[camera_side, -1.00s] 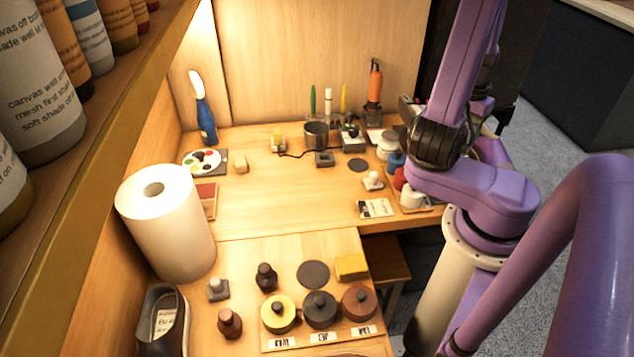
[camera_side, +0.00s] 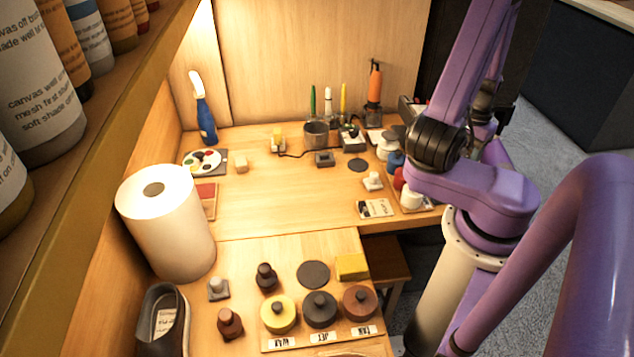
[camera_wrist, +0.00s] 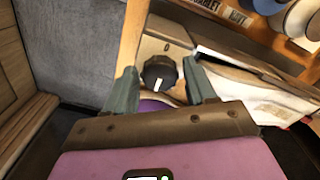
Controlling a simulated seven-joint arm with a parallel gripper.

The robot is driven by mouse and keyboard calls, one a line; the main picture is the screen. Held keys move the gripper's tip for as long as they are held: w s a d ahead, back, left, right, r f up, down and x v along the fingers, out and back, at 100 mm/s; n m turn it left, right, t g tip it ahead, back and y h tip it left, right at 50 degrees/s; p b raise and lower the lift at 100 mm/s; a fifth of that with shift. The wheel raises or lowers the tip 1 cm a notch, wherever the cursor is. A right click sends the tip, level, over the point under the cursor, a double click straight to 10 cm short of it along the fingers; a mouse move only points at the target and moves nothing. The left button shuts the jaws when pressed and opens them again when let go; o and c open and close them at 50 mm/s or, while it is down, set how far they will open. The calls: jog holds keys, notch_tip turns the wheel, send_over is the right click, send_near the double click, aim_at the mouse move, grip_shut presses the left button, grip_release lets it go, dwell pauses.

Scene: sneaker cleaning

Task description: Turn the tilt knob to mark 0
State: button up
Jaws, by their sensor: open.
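In the wrist view, a round black tilt knob (camera_wrist: 160,73) with a white pointer line sits on a pale panel (camera_wrist: 162,35). The pointer points toward the bottom of the picture, where my gripper is. The panel has a small dark mark above the knob; I cannot read any numbers. My gripper (camera_wrist: 160,68) is open, with one grey-green finger on each side of the knob. I cannot tell whether either finger touches it. In the side view, I cannot make out the knob or my fingertips behind my arm.
In the side view, a paper roll (camera_side: 165,220), a shoe (camera_side: 163,322) and lidded pots (camera_side: 319,310) stand on the bench. Its middle (camera_side: 275,200) is mostly clear.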

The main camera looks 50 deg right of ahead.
jog(key=shift+c, duration=0.3)
jog(key=c, duration=0.7)
jog(key=shift+n, duration=2)
jog(key=shift+c, duration=0.2)
jog(key=shift+n, duration=2)
